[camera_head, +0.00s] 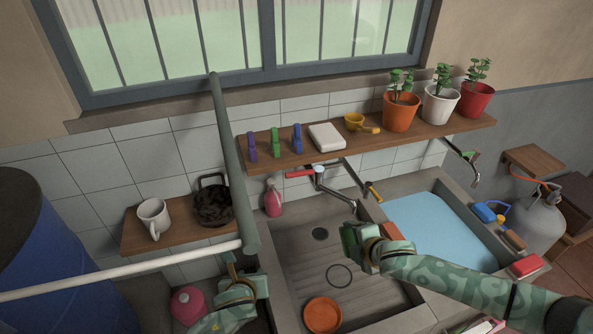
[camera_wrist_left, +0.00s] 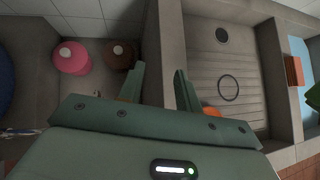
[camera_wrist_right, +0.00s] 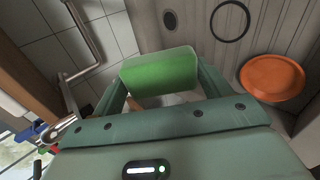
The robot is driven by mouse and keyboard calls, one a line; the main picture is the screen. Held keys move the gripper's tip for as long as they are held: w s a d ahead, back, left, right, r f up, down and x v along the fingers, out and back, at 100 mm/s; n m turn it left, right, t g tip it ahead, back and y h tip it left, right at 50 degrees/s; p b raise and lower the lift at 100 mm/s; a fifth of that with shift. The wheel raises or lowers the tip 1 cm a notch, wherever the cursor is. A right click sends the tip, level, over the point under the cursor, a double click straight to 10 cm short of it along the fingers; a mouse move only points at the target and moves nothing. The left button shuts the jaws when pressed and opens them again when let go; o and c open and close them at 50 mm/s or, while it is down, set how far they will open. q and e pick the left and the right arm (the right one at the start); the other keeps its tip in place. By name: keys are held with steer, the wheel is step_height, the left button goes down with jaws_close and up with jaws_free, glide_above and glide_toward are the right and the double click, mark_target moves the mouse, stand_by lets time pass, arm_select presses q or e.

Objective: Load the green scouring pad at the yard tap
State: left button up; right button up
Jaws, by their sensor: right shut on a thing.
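The green scouring pad (camera_wrist_right: 160,72) spans the fingers of my right gripper (camera_wrist_right: 160,85) in the right wrist view. In the head view my right gripper (camera_head: 362,243) holds it (camera_head: 349,238) above the right side of the ridged stone sink (camera_head: 300,262). The red-handled tap (camera_head: 318,176) is on the wall behind, its spout bent over the sink, apart from the pad. My left gripper (camera_wrist_left: 158,85) is open and empty in the left wrist view, over the sink's left edge; in the head view it (camera_head: 235,268) is partly hidden by a pipe.
An orange dish (camera_head: 322,314) and a dark ring (camera_head: 339,275) lie in the sink. A brown block (camera_head: 390,231) is beside my right gripper. A water-filled basin (camera_head: 430,225) is right. A pipe (camera_head: 230,160) and a shelf (camera_head: 360,141) hang above.

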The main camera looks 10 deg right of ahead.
arm_select(q)
steer(key=w+d+r+m+t+h, duration=0.1)
steer(key=w+d+r+m+t, duration=0.1)
steer(key=d+r+m, duration=0.35)
steer(key=w+d+r+m+t, duration=0.2)
steer(key=r+m, duration=0.4)
steer(key=r, duration=0.3)
steer(key=m+t+h, duration=0.2)
steer(key=m, duration=0.7)
glide_toward(295, 176)
steer(key=x, duration=1.2)
steer(key=shift+w+d, duration=0.1)
steer(key=shift+w, duration=0.15)
steer(key=shift+y, duration=0.3)
jaws_close()
